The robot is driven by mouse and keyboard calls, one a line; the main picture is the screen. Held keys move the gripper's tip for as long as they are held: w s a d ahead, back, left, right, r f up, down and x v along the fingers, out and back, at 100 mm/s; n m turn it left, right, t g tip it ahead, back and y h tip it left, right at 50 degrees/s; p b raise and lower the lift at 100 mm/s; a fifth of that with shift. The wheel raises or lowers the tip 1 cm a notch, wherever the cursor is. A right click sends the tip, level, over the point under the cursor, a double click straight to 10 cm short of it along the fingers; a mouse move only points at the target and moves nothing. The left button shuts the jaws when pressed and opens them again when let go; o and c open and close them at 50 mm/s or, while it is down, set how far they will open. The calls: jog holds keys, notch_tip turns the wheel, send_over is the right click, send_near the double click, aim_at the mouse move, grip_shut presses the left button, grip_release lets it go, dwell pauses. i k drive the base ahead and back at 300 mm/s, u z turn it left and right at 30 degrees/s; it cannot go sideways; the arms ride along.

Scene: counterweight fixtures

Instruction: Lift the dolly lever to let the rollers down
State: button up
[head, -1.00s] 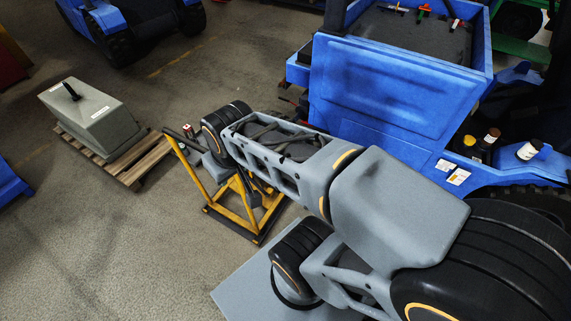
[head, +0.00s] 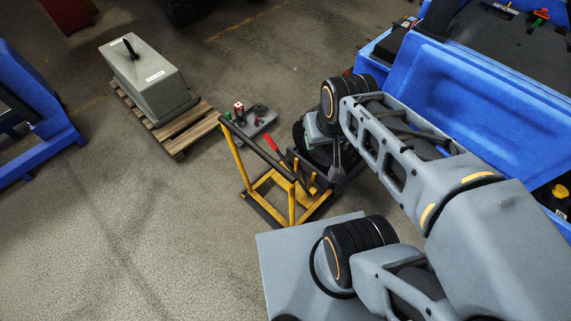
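The dolly (head: 283,208) is a yellow frame on the floor left of my arm, with a dark bar across its top. A lever with a red grip (head: 271,144) slants up and to the left from the dolly's middle. The rollers cannot be made out. My gripper (head: 337,158) is at the far end of my arm, right of the lever and apart from it. Its fingers are small, dark and partly covered by my arm, so their opening cannot be read.
A grey counterweight block (head: 150,82) with a black pin stands on a wooden pallet (head: 184,132) at the upper left. A small grey box (head: 252,122) with red and green parts lies between pallet and dolly. Blue vehicles stand left (head: 40,125) and right (head: 480,92). Floor at lower left is clear.

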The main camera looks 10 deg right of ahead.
aim_at(269, 140)
jog(key=u, duration=0.4)
jog(key=k, duration=0.95)
jog(key=u, duration=1.25)
jog(key=i, duration=2.5)
jog(key=z, duration=0.55)
jog(key=i, duration=1.15)
jog(key=z, duration=1.8)
jog(key=i, duration=0.8)
jog(key=z, duration=0.6)
